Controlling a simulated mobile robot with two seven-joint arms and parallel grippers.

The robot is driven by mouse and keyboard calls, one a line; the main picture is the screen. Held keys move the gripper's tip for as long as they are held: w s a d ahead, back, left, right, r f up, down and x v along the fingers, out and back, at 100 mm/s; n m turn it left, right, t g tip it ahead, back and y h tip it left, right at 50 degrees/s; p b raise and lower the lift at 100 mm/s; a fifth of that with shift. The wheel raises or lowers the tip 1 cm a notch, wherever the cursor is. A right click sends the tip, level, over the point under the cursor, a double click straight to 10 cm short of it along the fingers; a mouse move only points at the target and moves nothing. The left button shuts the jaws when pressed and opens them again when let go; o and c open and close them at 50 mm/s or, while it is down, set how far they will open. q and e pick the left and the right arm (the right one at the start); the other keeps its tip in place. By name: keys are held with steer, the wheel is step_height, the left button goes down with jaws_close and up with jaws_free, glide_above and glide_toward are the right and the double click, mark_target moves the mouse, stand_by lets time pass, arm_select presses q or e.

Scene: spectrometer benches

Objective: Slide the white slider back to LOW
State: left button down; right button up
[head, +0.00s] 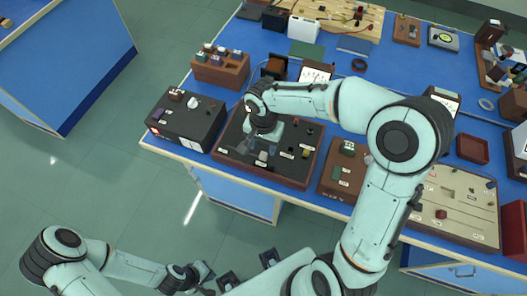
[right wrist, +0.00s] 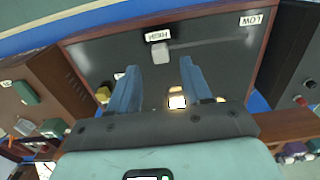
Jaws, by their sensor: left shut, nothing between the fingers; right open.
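The white slider (right wrist: 160,52) is a small pale block on a dark panel (right wrist: 105,50) in the right wrist view. It stands beside the HIGH label (right wrist: 157,35). A thin track runs from it toward the LOW label (right wrist: 250,20) at the upper right. My right gripper (right wrist: 157,68) is open, its two blue fingers pointing at the slider, which shows between and just past the tips. I cannot tell whether they touch. In the head view, the slider (head: 263,155) is just below my right gripper (head: 265,142). My left gripper (head: 206,276) is shut and empty, low over the floor.
The panel has a raised red-brown frame (head: 312,172). A black box (head: 183,122) with knobs stands to its left and a brown box (head: 343,172) to its right. A lit square (right wrist: 177,101) shows between my right fingers. Several instruments crowd the blue bench behind.

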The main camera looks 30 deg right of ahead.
mark_target(263, 155)
steer(key=shift+f, duration=2.35)
jaws_close()
steer(key=shift+w+a, duration=0.1)
